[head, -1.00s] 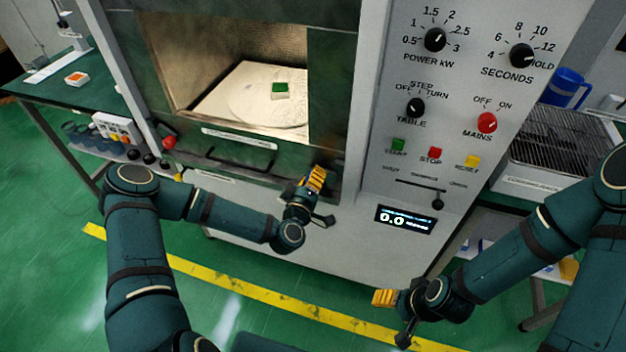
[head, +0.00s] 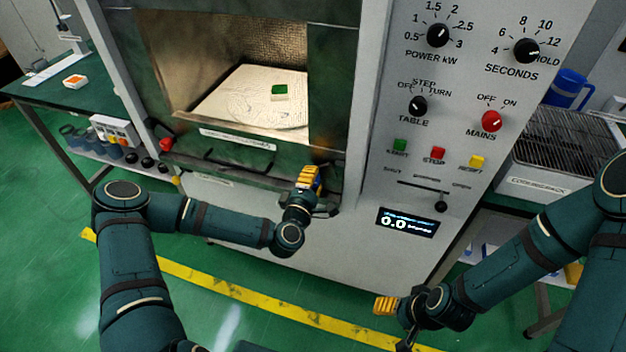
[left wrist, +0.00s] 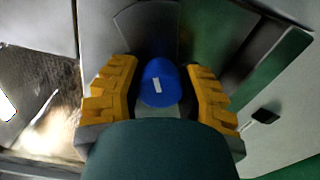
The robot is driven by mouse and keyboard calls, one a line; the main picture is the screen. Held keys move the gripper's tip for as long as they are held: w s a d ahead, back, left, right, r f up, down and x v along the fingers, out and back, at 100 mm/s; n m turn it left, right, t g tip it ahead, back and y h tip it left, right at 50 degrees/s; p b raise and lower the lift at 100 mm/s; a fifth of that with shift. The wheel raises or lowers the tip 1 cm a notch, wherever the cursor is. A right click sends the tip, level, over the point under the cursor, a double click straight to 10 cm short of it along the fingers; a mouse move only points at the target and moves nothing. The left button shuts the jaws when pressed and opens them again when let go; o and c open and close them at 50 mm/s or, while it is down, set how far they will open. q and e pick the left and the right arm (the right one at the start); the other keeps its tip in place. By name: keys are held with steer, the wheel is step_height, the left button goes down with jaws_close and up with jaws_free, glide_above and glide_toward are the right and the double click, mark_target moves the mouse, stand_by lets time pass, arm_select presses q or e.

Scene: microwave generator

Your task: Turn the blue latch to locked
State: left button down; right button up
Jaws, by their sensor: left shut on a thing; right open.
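The blue latch (left wrist: 162,90) is a rounded blue knob with a short white mark, seen between my fingers in the left wrist view. The mark is slightly tilted. My left gripper (left wrist: 157,76) has its two yellow fingers shut on the latch, one on each side. In the head view my left gripper (head: 308,179) is at the lower right corner of the oven opening, and it hides most of the latch. My right gripper (head: 386,306) is open and empty, low in front of the cabinet and apart from it.
The oven chamber shows a pale plate (head: 235,98) with a green-topped block (head: 279,90). The control panel has a red mains knob (head: 491,121), buttons, a slider (head: 440,206) and a display (head: 408,222) reading 0.0. A side table (head: 45,87) stands at left.

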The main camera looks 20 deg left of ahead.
stand_by(0.5)
arm_select(q)
steer(key=c, duration=0.5)
jaws_free()
steer(key=s, duration=1.2)
steer(key=shift+a, duration=0.2)
